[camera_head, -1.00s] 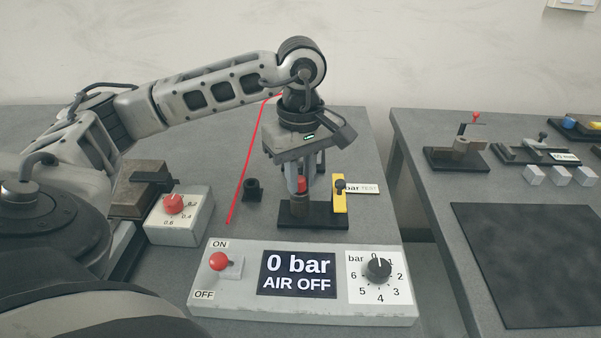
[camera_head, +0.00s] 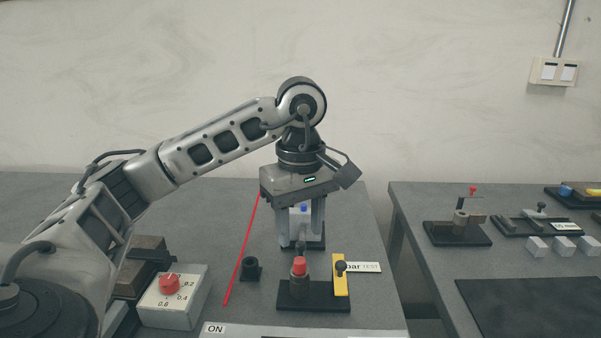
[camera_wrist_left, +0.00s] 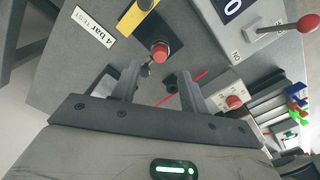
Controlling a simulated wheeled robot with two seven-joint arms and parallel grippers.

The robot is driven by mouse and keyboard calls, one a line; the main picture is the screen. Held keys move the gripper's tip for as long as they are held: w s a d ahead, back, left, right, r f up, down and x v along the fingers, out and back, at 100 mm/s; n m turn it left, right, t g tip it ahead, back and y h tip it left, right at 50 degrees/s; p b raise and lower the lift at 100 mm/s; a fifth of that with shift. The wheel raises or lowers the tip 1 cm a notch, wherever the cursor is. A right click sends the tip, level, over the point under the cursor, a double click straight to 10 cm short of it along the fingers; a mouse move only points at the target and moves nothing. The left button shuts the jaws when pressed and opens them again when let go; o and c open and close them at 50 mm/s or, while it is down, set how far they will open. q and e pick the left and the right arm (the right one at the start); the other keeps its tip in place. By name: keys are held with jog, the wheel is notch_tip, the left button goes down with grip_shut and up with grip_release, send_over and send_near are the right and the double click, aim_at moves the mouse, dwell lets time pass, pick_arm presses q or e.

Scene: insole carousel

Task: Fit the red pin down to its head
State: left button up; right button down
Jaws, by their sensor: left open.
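The red pin (camera_head: 299,264) stands upright in a brownish-grey socket (camera_head: 299,285) on a black base (camera_head: 325,295). Its red top shows above the socket; how deep its shank sits is hidden. In the left wrist view the red pin (camera_wrist_left: 160,51) lies beyond the fingertips. My left gripper (camera_head: 301,243) is open and empty, pointing down, above and behind the pin in the head view, apart from it. In the left wrist view the gripper (camera_wrist_left: 158,80) shows its two fingers spread wide. My right gripper is not in view.
A yellow plate (camera_head: 340,275) with a black knob stands right of the socket, by a test label (camera_head: 365,267). A small black cup (camera_head: 251,269) and a red line (camera_head: 240,260) lie left. A grey dial box (camera_head: 172,296) is further left. A second table (camera_head: 470,265) stands right.

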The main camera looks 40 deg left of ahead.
aim_at(300, 261)
pick_arm(q)
notch_tip(300, 261, up, 9)
jog(key=p, duration=0.4)
jog(key=shift+r, duration=0.15)
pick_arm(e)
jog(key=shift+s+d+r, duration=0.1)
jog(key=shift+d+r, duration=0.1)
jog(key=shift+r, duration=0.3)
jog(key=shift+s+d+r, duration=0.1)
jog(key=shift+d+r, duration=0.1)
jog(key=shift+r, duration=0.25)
pick_arm(q)
jog(key=shift+s, duration=0.1)
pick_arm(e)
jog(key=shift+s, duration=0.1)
